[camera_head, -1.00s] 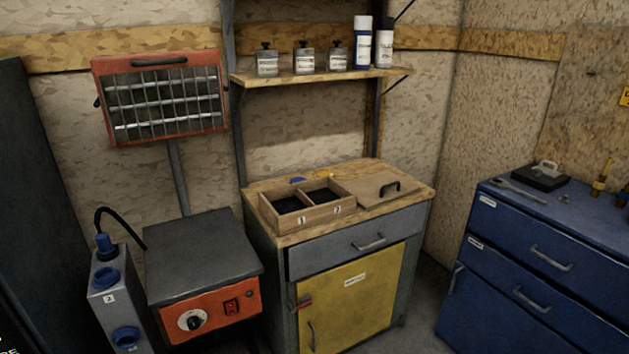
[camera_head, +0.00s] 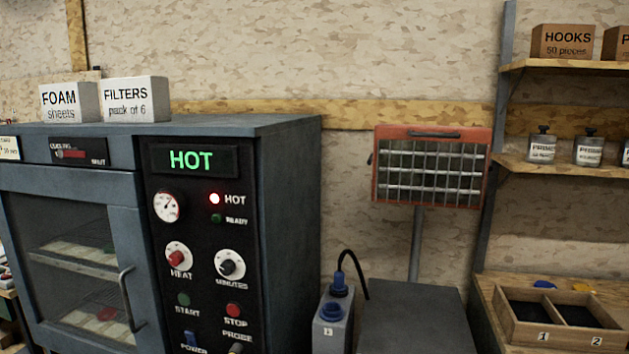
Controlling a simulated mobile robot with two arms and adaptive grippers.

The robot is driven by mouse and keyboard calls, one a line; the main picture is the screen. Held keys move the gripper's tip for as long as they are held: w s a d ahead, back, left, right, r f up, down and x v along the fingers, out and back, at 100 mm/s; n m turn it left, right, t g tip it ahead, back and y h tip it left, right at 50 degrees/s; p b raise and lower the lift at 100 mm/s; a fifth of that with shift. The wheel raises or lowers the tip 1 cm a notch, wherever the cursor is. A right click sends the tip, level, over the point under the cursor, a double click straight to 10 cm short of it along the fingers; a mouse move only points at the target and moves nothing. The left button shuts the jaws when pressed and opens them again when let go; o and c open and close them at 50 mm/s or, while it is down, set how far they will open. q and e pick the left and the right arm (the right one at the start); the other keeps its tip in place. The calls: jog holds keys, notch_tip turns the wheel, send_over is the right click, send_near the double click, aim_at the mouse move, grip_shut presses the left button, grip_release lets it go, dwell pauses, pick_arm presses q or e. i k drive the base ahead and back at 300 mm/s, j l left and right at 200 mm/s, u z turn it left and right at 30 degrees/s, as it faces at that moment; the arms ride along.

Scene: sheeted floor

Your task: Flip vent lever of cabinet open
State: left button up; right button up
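The grey heating cabinet (camera_head: 290,190) fills the left of the head view. Its display reads HOT in green and the red HOT lamp is lit. A small red lever (camera_head: 72,154) lies roughly horizontal in a dark plate at the cabinet's upper front. The word at the plate's right end appears to read SHUT; the other lettering is too small to read surely. The glazed door (camera_head: 85,262) below looks closed, with a vertical handle (camera_head: 128,298) at its right. Shelves with pale items show through the glass. Neither of my grippers is in view.
Two white boxes, FOAM (camera_head: 68,102) and FILTERS (camera_head: 136,99), stand on the cabinet top. Knobs and buttons fill the black control panel (camera_head: 206,240). To the right are a red-framed heater (camera_head: 433,132), a grey box (camera_head: 412,315) and a wooden tray (camera_head: 545,335).

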aim_at(73, 152)
jog(key=u, duration=1.3)
